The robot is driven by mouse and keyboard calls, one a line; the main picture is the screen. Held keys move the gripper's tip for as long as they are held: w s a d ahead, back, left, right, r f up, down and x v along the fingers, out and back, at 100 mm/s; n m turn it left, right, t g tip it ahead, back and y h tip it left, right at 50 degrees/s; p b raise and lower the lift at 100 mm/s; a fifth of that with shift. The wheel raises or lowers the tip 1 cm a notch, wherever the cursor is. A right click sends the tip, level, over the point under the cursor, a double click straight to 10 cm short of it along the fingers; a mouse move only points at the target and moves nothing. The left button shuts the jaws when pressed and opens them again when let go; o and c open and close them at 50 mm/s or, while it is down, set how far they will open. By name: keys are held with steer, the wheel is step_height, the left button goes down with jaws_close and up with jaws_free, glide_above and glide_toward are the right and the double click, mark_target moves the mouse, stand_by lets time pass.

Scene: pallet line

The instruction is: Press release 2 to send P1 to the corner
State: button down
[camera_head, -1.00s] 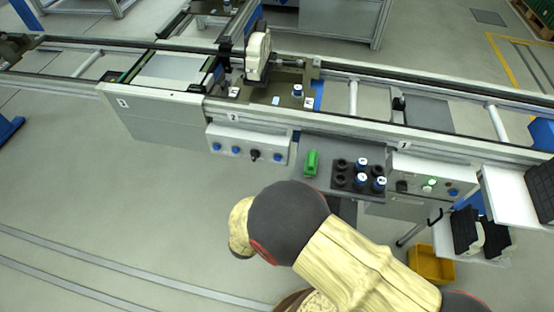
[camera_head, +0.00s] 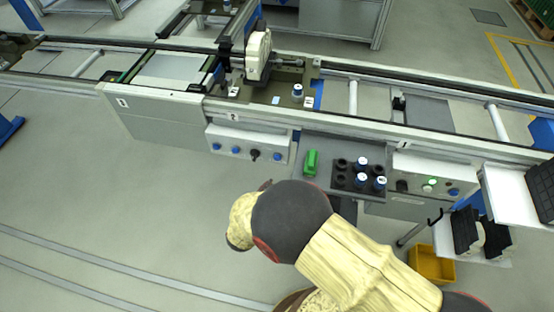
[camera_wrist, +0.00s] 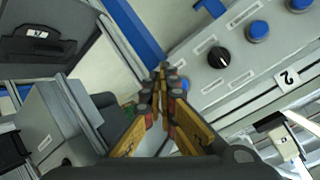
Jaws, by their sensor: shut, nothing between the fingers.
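The station 2 button panel (camera_head: 248,145) is a light box on the front of the line, with several blue buttons and a black knob (camera_head: 256,155). In the wrist view, the panel (camera_wrist: 240,78) lies at the upper right, with the knob (camera_wrist: 219,57) and blue buttons (camera_wrist: 258,30). Another blue button (camera_wrist: 184,84) is partly hidden beside my fingertips. My gripper (camera_wrist: 163,76) is shut and empty; I cannot tell whether it touches the panel. A dark pallet (camera_head: 262,92) sits on the line above the panel; I cannot read whether it is P1.
A grey shelf right of the panel holds a green object (camera_head: 311,162) and a black holder (camera_head: 341,181) with blue-and-white parts. Another control box (camera_head: 426,174) with a lit green button is farther right. A yellow bin (camera_head: 432,264) stands below.

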mark_target(277, 158)
steer(key=w+d+b, duration=0.1)
steer(key=w+b, duration=0.1)
steer(key=w, duration=0.5)
steer(key=shift+w+d, duration=0.15)
steer(key=shift+w, duration=0.2)
steer(key=shift+w, duration=0.1)
stand_by(1.1)
steer(key=shift+w+d, duration=0.15)
steer(key=shift+w, duration=0.15)
steer(key=shift+w, duration=0.45)
stand_by(0.8)
stand_by(0.5)
steer(key=shift+s, duration=0.85)
steer(key=shift+s, duration=0.1)
